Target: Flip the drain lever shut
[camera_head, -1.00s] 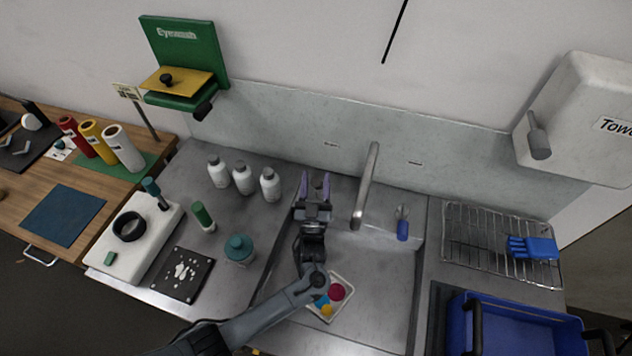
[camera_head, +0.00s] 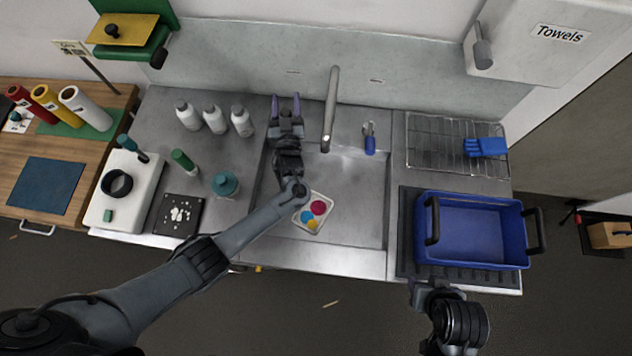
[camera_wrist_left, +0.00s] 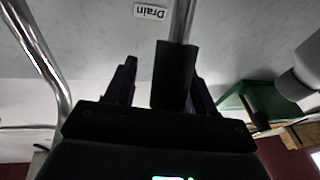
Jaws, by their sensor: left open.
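My left gripper (camera_head: 286,100) is open behind the sink basin (camera_head: 352,205), left of the tap (camera_head: 330,110), with its fingers towards the back wall. In the left wrist view, a metal lever with a dark grip (camera_wrist_left: 174,75) stands between the open fingers (camera_wrist_left: 163,88). I cannot tell whether the fingers touch it. A "Drain" label (camera_wrist_left: 150,12) is on the wall beside it. In the head view I cannot make out this lever at the gripper. My right gripper (camera_head: 424,288) is low at the front right, its jaws unclear.
A blue-handled lever (camera_head: 370,142) stands right of the tap. White bottles (camera_head: 214,118) stand left of my left gripper. A palette (camera_head: 311,212) lies in the basin. A blue bin (camera_head: 470,232) and wire rack (camera_head: 440,145) are on the right.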

